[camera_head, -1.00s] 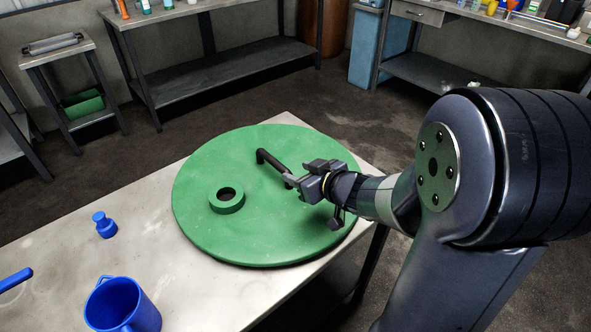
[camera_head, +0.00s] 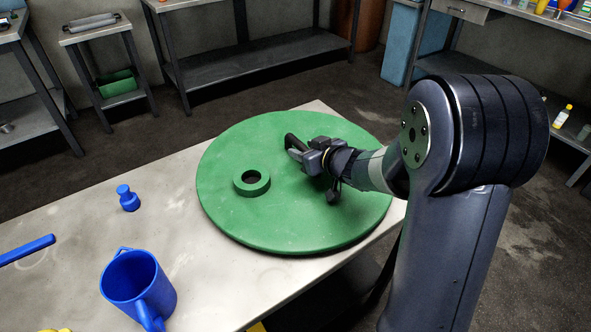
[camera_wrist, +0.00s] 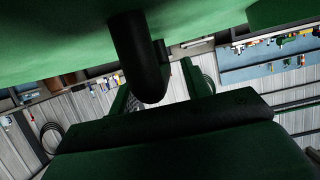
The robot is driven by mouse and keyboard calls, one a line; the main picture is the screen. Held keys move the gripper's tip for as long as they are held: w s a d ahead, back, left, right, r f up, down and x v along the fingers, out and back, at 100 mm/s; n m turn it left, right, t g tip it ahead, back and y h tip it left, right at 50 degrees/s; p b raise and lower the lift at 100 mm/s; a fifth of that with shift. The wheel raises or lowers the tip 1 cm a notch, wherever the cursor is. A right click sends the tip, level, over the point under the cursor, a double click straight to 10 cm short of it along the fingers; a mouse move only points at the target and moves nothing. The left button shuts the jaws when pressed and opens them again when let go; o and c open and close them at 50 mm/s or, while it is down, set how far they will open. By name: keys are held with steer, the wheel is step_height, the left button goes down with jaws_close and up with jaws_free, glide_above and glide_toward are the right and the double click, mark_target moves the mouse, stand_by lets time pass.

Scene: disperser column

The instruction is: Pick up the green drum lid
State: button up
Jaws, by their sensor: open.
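The green drum lid (camera_head: 285,220) is a large flat disc lying on the grey table, with a raised green ring around a hole on its left part. Its black bar handle (camera_head: 292,140) stands on the far side and is partly hidden by my gripper. My gripper (camera_head: 297,152) is open, low over the lid at the handle. In the wrist view the handle (camera_wrist: 138,55) hangs in front of my gripper (camera_wrist: 158,88) and appears between its two fingers. I cannot tell whether they touch it. The lid's green surface (camera_wrist: 60,45) fills the top of that view.
On the table (camera_head: 215,285) left of the lid are a small blue bottle-shaped item (camera_head: 128,198), a blue jug (camera_head: 137,285) and a blue bar (camera_head: 25,250). Shelved benches (camera_head: 250,72) stand behind, with open floor between.

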steer(key=shift+c, duration=0.2)
jaws_close()
stand_by(0.3)
stand_by(0.9)
steer(key=shift+w+r, duration=0.15)
steer(key=shift+r, duration=0.05)
